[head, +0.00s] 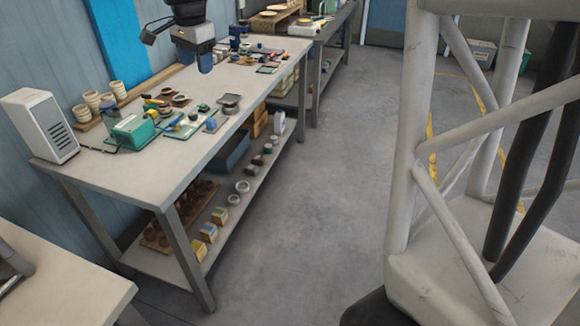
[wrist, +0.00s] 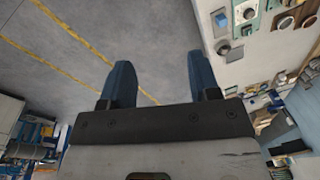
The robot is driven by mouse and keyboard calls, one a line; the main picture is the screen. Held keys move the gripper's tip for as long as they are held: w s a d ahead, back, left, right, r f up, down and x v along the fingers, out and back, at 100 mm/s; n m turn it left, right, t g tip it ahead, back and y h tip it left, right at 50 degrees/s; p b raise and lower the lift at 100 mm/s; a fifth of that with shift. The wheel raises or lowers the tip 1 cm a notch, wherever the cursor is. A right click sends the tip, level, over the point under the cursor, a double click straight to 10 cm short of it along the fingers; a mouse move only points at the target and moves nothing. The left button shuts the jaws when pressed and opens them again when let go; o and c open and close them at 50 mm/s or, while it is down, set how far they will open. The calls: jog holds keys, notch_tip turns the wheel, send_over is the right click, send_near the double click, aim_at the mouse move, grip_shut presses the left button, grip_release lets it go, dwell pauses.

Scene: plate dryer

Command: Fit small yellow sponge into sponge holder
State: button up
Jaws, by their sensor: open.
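My gripper (head: 205,62) is raised over the far part of the long workbench (head: 125,172) in the head view. In the wrist view my gripper (wrist: 161,75) shows two dark blue fingers spread wide apart with nothing between them. The floor lies behind the fingers there, and the cluttered bench top is at the right. I cannot pick out the small yellow sponge or the sponge holder for certain in either view. Small yellowish items lie among the clutter on the bench, too small to identify.
A white speaker-like box (head: 41,125) stands at the bench's near left corner. A teal box (head: 133,131), a wooden board with several cups (head: 92,101) and small parts crowd the top. The lower shelf holds a blue bin (head: 231,150) and yellow-white boxes (head: 209,232). The front bench edge is mostly bare.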

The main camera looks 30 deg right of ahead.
jog(key=s+d+f+n, duration=0.2)
jog(key=s+f+n, duration=0.2)
jog(key=s, duration=0.9)
jog(key=s+d+f+n, duration=0.1)
jog(key=s+f+n, duration=0.3)
jog(key=s, duration=0.9)
jog(key=s+d+f+n+t, duration=0.1)
jog(key=s+f+n, duration=0.3)
jog(key=s, duration=0.9)
jog(key=shift+s+d+f, duration=0.15)
jog(key=shift+d+f, duration=0.15)
jog(key=shift+d, duration=0.5)
